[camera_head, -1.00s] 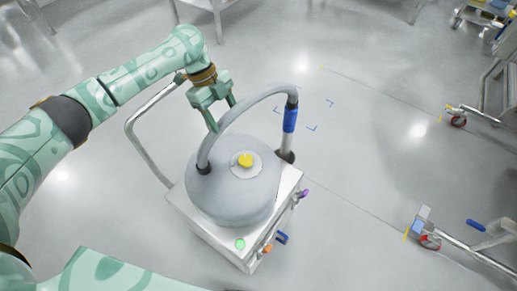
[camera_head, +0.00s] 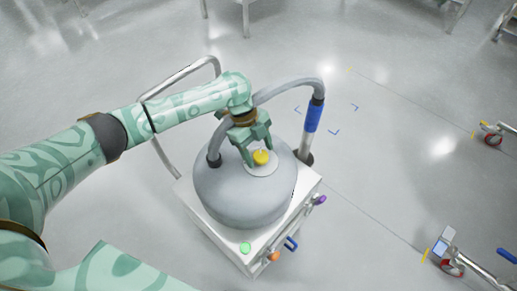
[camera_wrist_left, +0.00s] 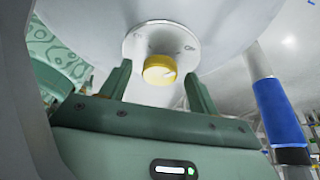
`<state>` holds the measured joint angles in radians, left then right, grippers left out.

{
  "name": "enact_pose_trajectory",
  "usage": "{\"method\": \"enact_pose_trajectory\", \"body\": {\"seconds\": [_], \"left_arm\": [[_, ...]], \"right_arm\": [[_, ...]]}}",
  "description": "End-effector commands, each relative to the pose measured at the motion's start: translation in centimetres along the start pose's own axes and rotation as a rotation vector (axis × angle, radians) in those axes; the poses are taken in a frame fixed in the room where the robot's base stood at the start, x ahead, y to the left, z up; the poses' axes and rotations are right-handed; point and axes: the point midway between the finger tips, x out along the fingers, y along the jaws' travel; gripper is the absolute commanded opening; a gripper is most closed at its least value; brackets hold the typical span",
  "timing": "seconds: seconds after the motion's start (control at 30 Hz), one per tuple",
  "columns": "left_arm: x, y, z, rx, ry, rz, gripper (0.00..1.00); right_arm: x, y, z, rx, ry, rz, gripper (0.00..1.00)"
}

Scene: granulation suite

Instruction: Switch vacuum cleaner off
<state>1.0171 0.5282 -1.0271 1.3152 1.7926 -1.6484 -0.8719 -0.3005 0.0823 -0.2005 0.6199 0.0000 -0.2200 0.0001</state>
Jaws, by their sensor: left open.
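The vacuum cleaner (camera_head: 240,203) has a rounded grey drum on a white square base, with a grey hose arching over it. A yellow knob (camera_head: 261,157) sits on a pale round plate on top of the drum. The knob (camera_wrist_left: 159,70) also shows in the left wrist view, with a light pointer line and faint marks on the plate around it. My left gripper (camera_head: 258,157) is open over the drum, its fingers on either side of the knob; I cannot tell whether they touch it. A green round light or button (camera_head: 246,248) is on the base. My right gripper is not in view.
A blue-gripped hose wand (camera_head: 312,117) stands at the drum's right. A metal push handle (camera_head: 165,150) rises behind my left arm. Wheeled metal frames (camera_head: 452,255) stand at the right. The grey floor between is clear.

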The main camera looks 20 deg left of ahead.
Motion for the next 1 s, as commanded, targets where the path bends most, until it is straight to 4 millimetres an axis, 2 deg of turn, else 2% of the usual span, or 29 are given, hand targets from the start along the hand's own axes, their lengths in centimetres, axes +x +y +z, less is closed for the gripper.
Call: {"method": "enact_pose_trajectory", "body": {"seconds": [0.07, 0.2, 0.23, 0.63, 1.0], "left_arm": [[0.0, 0.0, 0.0, 0.000, 0.000, 0.000, 0.61], [0.0, 0.0, 0.0, 0.000, 0.000, 0.000, 0.22], [0.0, 0.0, 0.0, 0.000, 0.000, 0.000, 0.17], [-0.3, 0.1, -0.1, -0.050, 0.000, -0.021, 0.17], [-0.7, 0.4, -0.4, -0.301, 0.001, -0.126, 0.17]], "right_arm": [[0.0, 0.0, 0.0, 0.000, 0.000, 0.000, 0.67], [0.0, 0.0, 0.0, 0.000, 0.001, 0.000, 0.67], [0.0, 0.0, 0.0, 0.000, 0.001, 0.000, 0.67], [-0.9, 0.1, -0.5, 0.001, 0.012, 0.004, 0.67], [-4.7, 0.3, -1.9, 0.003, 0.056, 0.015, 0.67]]}}
